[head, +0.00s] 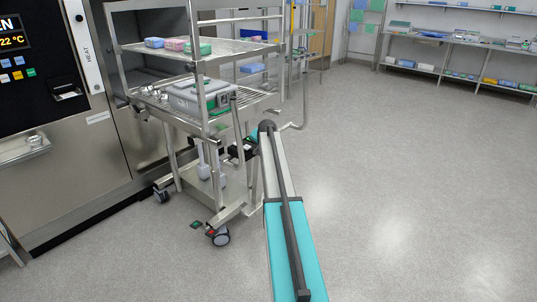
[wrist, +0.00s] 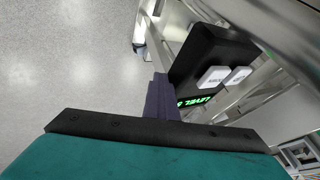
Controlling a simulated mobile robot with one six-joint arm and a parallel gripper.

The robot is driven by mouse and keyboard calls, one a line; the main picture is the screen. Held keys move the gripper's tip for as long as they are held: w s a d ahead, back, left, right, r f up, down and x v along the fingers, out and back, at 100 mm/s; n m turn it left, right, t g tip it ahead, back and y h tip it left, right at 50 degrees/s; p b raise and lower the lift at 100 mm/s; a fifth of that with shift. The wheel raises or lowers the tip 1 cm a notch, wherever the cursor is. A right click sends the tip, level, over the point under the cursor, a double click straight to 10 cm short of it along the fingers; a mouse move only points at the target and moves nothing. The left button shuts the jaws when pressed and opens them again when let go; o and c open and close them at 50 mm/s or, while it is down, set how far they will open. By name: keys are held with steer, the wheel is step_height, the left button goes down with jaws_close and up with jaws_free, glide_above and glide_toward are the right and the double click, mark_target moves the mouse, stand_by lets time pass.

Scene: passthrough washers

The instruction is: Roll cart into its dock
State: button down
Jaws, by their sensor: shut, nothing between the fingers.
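The cart (head: 201,85) is a steel frame with shelves and black castors, standing upright beside the steel washer front. It carries a grey case and small coloured packs. A black control box (wrist: 208,62) with two white buttons and a green display fills the upper middle of the wrist view. My gripper (wrist: 160,82) is shut and empty, its dark fingers at the lower left edge of that box; I cannot tell whether they touch it. In the head view my arm reaches to the cart's right side, and the fingertips are hard to make out. I cannot clearly identify the dock.
The washer (head: 60,120) with a display and buttons stands at the left, close to the cart. Wall shelves (head: 455,40) stand at the back right. The floor (head: 420,170) on the right is clear.

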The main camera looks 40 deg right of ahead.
steer(key=shift+w+a+r, duration=0.2)
steer(key=shift+w+a, duration=0.05)
steer(key=shift+w, duration=0.2)
steer(key=shift+d, duration=0.1)
steer(key=s+a+r, duration=0.1)
steer(key=s+r, duration=0.6)
steer(key=s, duration=0.3)
steer(key=shift+a+r, duration=0.35)
steer(key=shift+a, duration=0.05)
stand_by(0.4)
